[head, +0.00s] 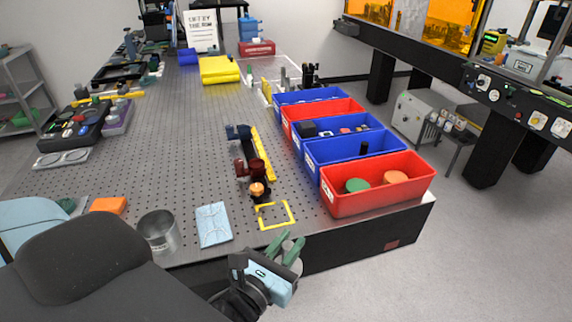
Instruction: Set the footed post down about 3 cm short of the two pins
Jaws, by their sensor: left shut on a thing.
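My left gripper (288,251), with green fingers and a light blue body, is in front of the table's near edge, below the yellow corner marks. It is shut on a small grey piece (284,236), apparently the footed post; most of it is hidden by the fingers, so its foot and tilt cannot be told. On the perforated table (185,130) beyond stands a dark assembly (243,168) with a yellow bar (262,153) and an orange-topped knob (257,189). I cannot make out the two pins for certain. My right gripper is not in view.
Yellow corner marks (275,226) lie near the front edge. A red bin (372,205) and blue bins (342,160) line the right side. A light blue booklet (213,225), metal cup (158,232) and orange block (108,205) sit at front left.

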